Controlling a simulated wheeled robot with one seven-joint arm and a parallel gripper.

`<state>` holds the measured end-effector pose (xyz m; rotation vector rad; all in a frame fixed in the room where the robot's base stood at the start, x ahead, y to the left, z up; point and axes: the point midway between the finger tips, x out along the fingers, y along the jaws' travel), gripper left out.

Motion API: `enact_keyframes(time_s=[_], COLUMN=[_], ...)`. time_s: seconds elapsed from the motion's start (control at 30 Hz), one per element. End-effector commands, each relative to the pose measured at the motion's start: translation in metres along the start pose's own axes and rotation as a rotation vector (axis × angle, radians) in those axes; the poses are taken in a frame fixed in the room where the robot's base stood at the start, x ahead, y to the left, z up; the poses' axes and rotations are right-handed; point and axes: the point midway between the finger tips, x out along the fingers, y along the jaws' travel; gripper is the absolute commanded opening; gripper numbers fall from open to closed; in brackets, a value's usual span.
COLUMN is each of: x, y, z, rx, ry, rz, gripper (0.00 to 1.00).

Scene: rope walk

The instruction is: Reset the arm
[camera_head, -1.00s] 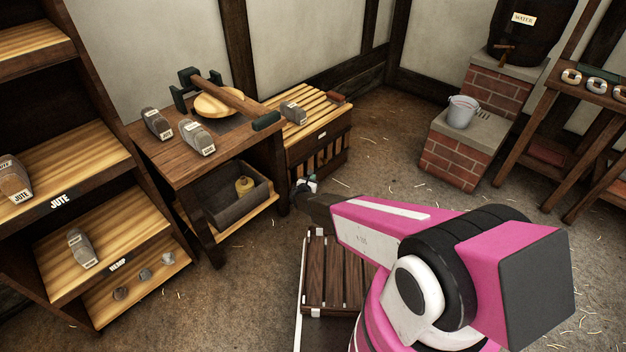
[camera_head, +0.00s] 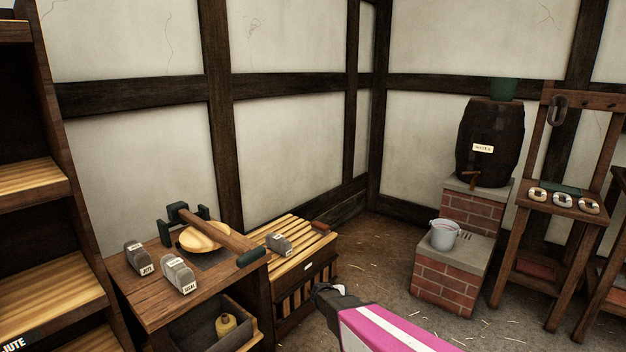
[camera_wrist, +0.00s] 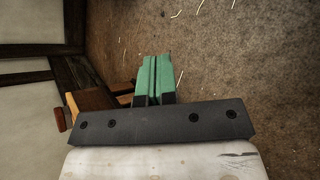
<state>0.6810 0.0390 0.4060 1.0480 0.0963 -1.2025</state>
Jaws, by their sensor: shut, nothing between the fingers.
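My arm (camera_head: 385,330) enters the head view from the bottom, pink with a white stripe. My gripper (camera_head: 330,290) is at its far end, in front of the slatted chest's right side, and looks small there. In the wrist view my gripper (camera_wrist: 153,75) shows its two green fingers pressed side by side, shut and empty. The straw-strewn floor lies beyond the fingertips. Nothing is held.
A slatted chest (camera_head: 315,249) with a grey labelled bundle (camera_head: 279,243) stands left of my gripper. A workbench (camera_head: 140,283) is farther left, beside shelves (camera_head: 30,180). A brick stand (camera_head: 445,283) with a bucket (camera_head: 444,234) is to the right. Floor between is open.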

Motion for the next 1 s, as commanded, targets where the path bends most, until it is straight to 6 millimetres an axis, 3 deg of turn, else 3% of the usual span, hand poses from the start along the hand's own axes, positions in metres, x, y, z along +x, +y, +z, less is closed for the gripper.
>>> enact_keyframes(time_s=[0.03,0.1,0.27,0.4,0.53,0.7,1.0], x=[-0.011,-0.021,-0.052,-0.088,-0.121,-0.147,-0.151], y=[-0.005,-0.013,-0.032,-0.048,-0.056,-0.059,-0.059], z=[0.035,0.066,0.127,0.169,0.194,0.21,0.211], rx=[0.105,0.249,0.566,0.823,1.007,1.137,1.167], ry=[0.008,0.019,0.043,0.067,0.089,0.109,0.113], rz=[-0.077,-0.189,-0.446,-0.67,-0.848,-0.989,-1.024], gripper=[0.0,0.0,0.0,0.0,0.0,0.0,0.0])
